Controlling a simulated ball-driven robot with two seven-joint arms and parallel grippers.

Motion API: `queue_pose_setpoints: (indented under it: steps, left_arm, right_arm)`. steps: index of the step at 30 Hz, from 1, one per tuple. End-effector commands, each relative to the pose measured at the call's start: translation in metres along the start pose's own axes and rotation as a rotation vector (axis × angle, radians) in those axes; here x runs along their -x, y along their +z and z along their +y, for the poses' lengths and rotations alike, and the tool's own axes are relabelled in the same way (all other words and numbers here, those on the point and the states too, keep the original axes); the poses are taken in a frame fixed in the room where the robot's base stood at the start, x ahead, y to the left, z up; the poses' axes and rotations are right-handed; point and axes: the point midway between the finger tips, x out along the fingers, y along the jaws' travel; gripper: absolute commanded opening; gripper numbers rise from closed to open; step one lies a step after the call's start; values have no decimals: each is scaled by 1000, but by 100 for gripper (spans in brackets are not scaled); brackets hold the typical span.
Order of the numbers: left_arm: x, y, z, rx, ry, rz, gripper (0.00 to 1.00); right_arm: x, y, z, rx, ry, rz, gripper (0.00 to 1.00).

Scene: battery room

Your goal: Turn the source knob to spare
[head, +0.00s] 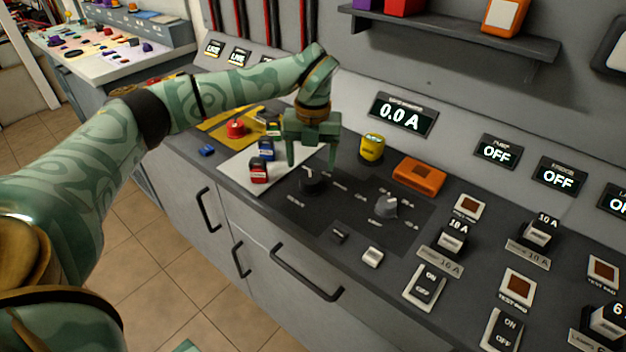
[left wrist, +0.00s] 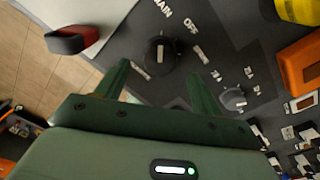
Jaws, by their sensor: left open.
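The source knob, a round black knob (head: 311,182) with a white mark on top, sits on the dark panel; it also shows in the left wrist view (left wrist: 160,54). The words MAIN and OFF are printed near it in that view; other labels are too small to read. I cannot tell which label its mark points at. My left gripper (head: 311,166) is open above the knob, fingers pointing down. In the left wrist view, the left gripper's fingertips (left wrist: 158,73) are on either side of the knob's near edge, not closed on it. My right gripper is not in view.
A grey knob (head: 385,207) stands to the right on the same panel. A yellow can (head: 371,148) and an orange box (head: 419,175) are behind. Red and blue blocks sit on a white sheet (head: 228,165) at left. Switches fill the right side. A display (head: 402,114) reads 0.0 A.

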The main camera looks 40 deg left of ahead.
Motion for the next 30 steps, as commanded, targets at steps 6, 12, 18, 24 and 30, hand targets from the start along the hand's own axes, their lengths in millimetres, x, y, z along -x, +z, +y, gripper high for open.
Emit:
queue_pose_setpoints:
  steps: [6,12,18,24,30]
  left_arm:
    - [-43,0,-1,-2,-1,2,68]
    - [-54,0,-1,-1,-1,0,68]
    - [-53,0,-1,-2,-2,-1,68]
    - [-53,0,-1,-2,-2,-1,26]
    - [-53,0,-1,-5,-2,-1,23]
  right_arm:
    - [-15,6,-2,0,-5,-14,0]
    - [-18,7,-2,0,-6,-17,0]
    - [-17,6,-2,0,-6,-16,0]
    - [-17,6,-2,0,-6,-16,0]
    - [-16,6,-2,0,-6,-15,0]
